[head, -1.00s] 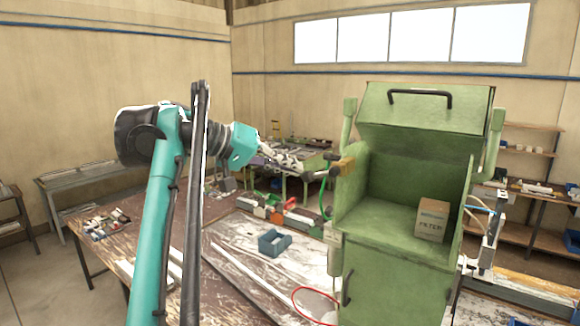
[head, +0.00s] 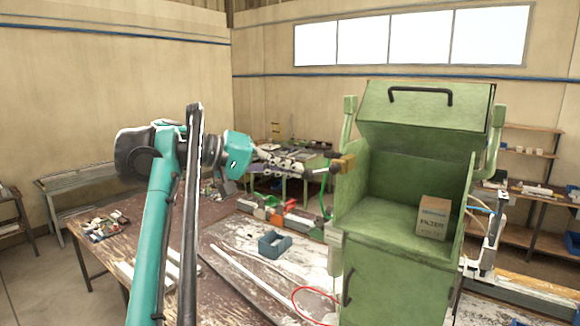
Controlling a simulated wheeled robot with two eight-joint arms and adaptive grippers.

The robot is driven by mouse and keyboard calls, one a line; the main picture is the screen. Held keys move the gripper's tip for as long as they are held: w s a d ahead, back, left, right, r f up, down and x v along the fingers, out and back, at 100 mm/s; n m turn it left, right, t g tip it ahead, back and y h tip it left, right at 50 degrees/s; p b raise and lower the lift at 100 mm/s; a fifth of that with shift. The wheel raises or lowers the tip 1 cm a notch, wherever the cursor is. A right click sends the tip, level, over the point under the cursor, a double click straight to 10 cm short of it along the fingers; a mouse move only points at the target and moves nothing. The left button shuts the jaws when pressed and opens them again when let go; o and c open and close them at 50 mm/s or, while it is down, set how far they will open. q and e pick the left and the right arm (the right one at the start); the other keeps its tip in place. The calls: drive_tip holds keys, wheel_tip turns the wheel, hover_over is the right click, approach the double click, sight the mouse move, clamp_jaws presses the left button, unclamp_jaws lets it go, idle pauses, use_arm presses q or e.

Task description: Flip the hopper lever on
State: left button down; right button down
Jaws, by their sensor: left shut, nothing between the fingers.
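The green hopper cabinet (head: 395,270) stands at the right with its upper hatch tilted. On its left side is a small brass-coloured lever mount (head: 346,164) with a dark lever end (head: 334,157) pointing left. My left arm reaches across from the left, and its gripper (head: 318,171) is shut and empty. The fingertips are close beside the lever, just left of it and slightly below its dark end. I cannot tell whether they touch it. My right gripper is not in view.
A cardboard filter box (head: 433,217) sits in the hopper's open bay. A worn workbench (head: 225,290) in front carries a blue bin (head: 274,243), long profiles and red and green clamps (head: 275,212). Shelves (head: 530,153) stand at the back right.

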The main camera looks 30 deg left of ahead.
use_arm(q)
drive_tip(key=d+f+n+t+h+b, duration=0.4)
drive_tip(key=d+f+n+b, duration=0.2)
drive_tip(key=n+b, duration=0.3)
drive_tip(key=shift+s+f+t+h+b, duration=0.3)
drive_tip(key=shift+f+t+b, duration=0.1)
drive_tip(key=shift+f+b, duration=0.6)
drive_tip(key=shift+w+r, duration=0.15)
idle(0.4)
